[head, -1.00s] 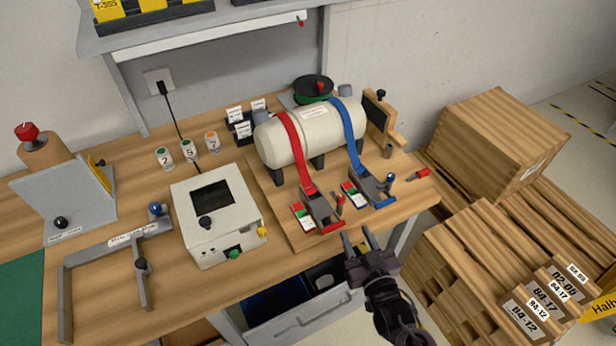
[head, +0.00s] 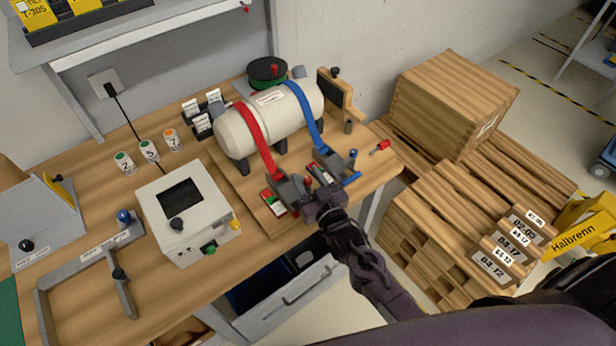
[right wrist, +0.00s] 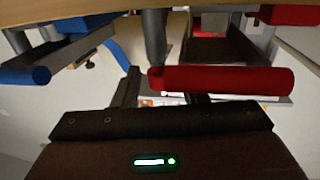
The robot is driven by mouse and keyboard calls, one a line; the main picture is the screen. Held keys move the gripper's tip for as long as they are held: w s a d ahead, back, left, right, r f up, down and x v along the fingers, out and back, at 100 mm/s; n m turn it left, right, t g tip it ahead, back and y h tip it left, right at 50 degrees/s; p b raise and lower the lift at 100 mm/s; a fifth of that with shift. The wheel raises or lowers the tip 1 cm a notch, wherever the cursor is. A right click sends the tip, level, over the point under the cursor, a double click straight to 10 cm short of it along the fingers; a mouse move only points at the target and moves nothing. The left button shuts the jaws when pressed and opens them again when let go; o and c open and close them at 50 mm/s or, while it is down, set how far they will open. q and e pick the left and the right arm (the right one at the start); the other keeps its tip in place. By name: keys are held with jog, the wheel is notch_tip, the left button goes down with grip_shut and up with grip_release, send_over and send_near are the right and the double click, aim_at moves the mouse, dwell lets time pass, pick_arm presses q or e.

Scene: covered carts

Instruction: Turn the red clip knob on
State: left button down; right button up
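The red clip (head: 285,190) sits on the wooden board at the lower end of the red strap (head: 254,136). Its red knob shows as a small red piece (head: 309,181), partly hidden by my right gripper (head: 303,192). In the right wrist view the red knob is a long red bar (right wrist: 235,80) lying crosswise beside a grey post. My right gripper (right wrist: 163,92) is there with its fingers apart, close to the bar. The bar passes in front of one finger; I cannot tell whether they touch. My left gripper is not in view.
The blue clip with its blue knob (head: 353,153) stands close on the right. The white tank (head: 235,132) is behind. A white control box (head: 190,215) is left, an open drawer (head: 290,300) below, and wooden crates (head: 455,100) right.

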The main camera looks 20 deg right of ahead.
jog(key=shift+c, duration=0.3)
grip_shut()
jog(key=shift+n+y, duration=0.4)
jog(key=shift+y, duration=0.2)
jog(key=n+g+y, duration=0.1)
jog(key=y, duration=0.1)
jog(key=n+y+b, duration=0.1)
jog(key=y, duration=0.1)
jog(key=shift+d+f+n+g, duration=0.1)
jog(key=shift+d+n+g, duration=0.05)
jog(key=shift+n+g, duration=0.25)
jog(key=shift+n+g+y+b, duration=0.3)
jog(key=shift+n+y+b, duration=0.1)
jog(key=shift+n+y, duration=0.15)
jog(key=n+g+y+b, duration=0.5)
jog(key=y+b, duration=0.1)
jog(key=shift+f+g, duration=0.1)
jog(key=shift+g, duration=0.3)
jog(key=shift+r+n+g+y+b, duration=0.2)
jog(key=shift+n+g+y+b, duration=0.4)
jog(key=shift+g+b, duration=0.35)
